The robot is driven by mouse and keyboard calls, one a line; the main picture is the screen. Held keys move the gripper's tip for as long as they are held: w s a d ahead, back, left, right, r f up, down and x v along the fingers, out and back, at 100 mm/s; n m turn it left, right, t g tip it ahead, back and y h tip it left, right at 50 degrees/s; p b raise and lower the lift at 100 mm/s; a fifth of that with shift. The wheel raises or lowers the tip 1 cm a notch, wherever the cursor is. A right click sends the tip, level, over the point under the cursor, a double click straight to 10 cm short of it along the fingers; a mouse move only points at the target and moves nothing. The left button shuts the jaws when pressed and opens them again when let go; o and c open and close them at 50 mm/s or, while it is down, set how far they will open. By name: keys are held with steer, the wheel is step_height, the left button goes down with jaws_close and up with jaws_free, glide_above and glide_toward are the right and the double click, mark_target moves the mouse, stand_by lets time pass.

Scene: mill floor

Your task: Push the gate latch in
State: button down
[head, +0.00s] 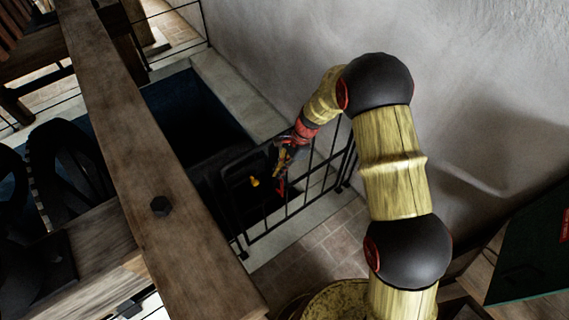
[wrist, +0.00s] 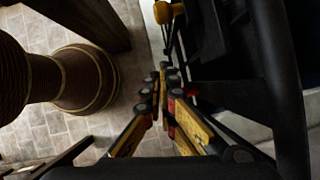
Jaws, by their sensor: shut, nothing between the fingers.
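The gate latch shows as a small yellow knob (head: 254,181) on a dark panel in the black metal gate. In the wrist view the yellow knob (wrist: 163,12) is at the top edge, on a thin dark stem. My gripper (head: 279,176) is shut and empty, a short way right of the knob in the head view. In the wrist view my gripper's fingertips (wrist: 166,68) are together, below the knob in the picture and apart from it. How far the latch sticks out cannot be told.
Black railing bars (head: 315,180) stand around my gripper. A thick wooden beam (head: 135,130) crosses at the left, with a dark pit (head: 200,115) behind it. A white wall (head: 285,45) is behind my arm. Brick floor (head: 310,250) lies in front of the gate.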

steer(key=a, duration=0.1)
steer(key=s+a, duration=0.2)
steer(key=a, duration=0.1)
steer(key=shift+f, duration=0.15)
steer(key=s+a, duration=0.1)
steer(key=a, duration=0.1)
steer(key=s+a, duration=0.2)
steer(key=shift+p, duration=0.4)
steer(key=p, duration=0.1)
glide_toward(257, 184)
steer(key=d, duration=0.1)
steer(key=w+d, duration=0.1)
steer(key=d, duration=0.1)
steer(key=shift+d+r, duration=0.25)
